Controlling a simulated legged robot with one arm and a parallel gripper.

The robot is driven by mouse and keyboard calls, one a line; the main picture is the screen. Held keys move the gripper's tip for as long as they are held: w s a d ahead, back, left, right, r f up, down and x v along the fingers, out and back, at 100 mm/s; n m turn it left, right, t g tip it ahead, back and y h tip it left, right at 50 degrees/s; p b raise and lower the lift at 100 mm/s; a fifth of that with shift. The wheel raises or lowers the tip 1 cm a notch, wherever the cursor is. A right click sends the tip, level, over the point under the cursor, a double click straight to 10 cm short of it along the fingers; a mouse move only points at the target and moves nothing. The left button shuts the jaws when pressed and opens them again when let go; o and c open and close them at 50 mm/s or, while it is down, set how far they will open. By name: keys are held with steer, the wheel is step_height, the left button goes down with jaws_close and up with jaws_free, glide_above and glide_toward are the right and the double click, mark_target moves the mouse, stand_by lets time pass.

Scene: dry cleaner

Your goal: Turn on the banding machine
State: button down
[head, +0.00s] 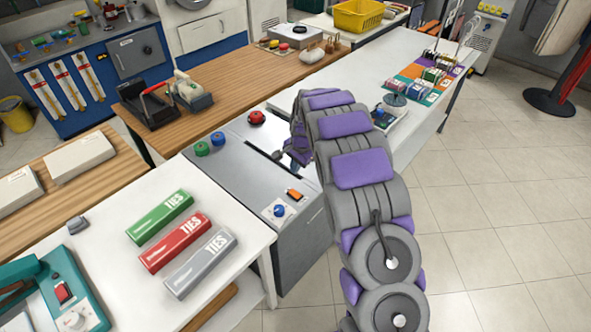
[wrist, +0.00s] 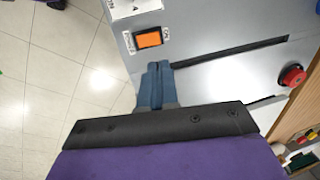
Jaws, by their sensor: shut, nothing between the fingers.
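The banding machine (head: 240,165) is a grey metal box in the middle of the head view, with a dark slot across its top. Its orange rocker switch (head: 295,195) is near the front right corner, beside a blue knob (head: 279,211) on a white plate. In the wrist view the orange switch (wrist: 148,39) sits just beyond the tips of my gripper (wrist: 157,68). My gripper's blue fingers are together and empty, beside the slot's end. Contact with the machine cannot be told. In the head view my arm mostly hides the gripper.
A red button (head: 256,117) and green and blue knobs are on the machine's far part. A white table (head: 120,225) with green, red and grey TIES boxes stands at left. A wooden counter (head: 235,90) is behind. Tiled floor is open at right.

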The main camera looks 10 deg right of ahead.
mark_target(291, 191)
steer(key=f+b, duration=0.1)
steer(key=f, duration=0.3)
steer(key=w+f, duration=0.1)
steer(key=f, duration=0.2)
steer(key=w+f+b, duration=0.1)
steer(key=f, duration=0.3)
steer(key=shift+a+f+b, duration=0.3)
steer(key=shift+a+b, duration=0.05)
steer(key=shift+a, duration=0.05)
steer(key=shift+a+f, duration=0.2)
steer(key=shift+f, duration=0.05)
steer(key=shift+f+g, duration=0.2)
steer(key=shift+g, duration=0.1)
steer(key=shift+s+r+p, duration=0.1)
steer(key=shift+p, duration=0.2)
steer(key=shift+s+d+r+p, duration=0.2)
steer(key=shift+s+d+p, duration=0.1)
steer(key=shift+s+d, duration=0.15)
steer(key=shift+r, duration=0.15)
